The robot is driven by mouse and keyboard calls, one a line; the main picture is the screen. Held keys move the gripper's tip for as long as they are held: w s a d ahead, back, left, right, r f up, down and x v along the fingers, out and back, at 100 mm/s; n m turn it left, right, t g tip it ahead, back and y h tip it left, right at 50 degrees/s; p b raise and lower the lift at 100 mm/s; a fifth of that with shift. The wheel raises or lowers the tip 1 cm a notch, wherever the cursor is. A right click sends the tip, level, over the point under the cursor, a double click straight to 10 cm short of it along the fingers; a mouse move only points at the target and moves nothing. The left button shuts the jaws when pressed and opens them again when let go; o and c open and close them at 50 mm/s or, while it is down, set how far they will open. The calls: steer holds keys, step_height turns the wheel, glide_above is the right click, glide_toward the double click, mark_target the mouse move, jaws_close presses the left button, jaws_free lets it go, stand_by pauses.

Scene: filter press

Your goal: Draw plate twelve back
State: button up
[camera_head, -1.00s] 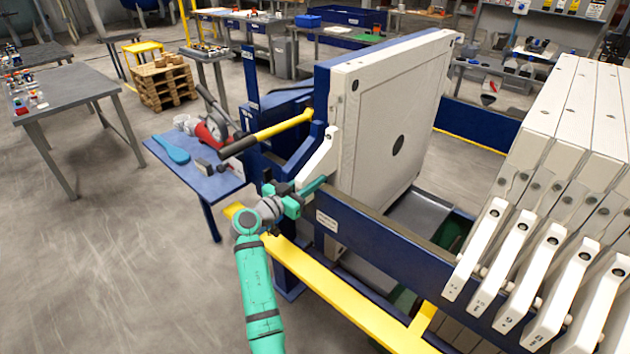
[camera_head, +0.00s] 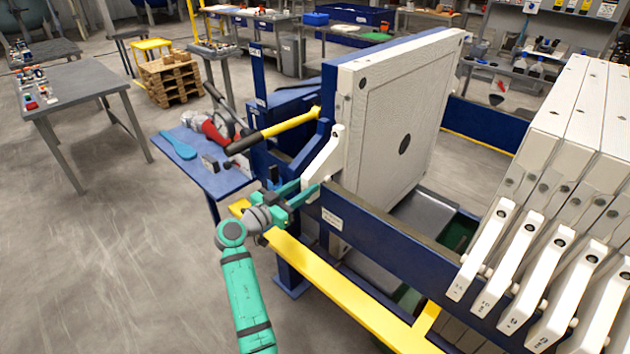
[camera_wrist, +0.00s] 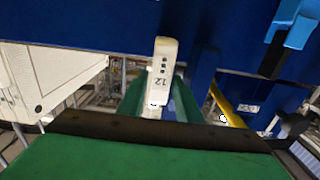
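Plate twelve, a large white plate (camera_head: 395,130) with a dark centre hole, stands upright at the blue end of the press, apart from the other plates. Its white side handle (camera_head: 326,163) sticks out over the near blue rail (camera_head: 385,235). In the wrist view the handle's end (camera_wrist: 163,68) reads 12 and appears between my two green fingers. My gripper (camera_head: 303,190) is open at the handle's lower end, its fingers apart on either side. Whether a finger touches the handle cannot be told.
Several white plates (camera_head: 572,130) with handles stand packed at the right. A gap lies between them and plate twelve. A yellow bar (camera_head: 345,300) runs below the rail. A yellow-and-black lever (camera_head: 280,128) and a blue side table (camera_head: 215,182) are left of the handle.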

steer(key=shift+v, duration=2.15)
steer(key=shift+w, duration=0.15)
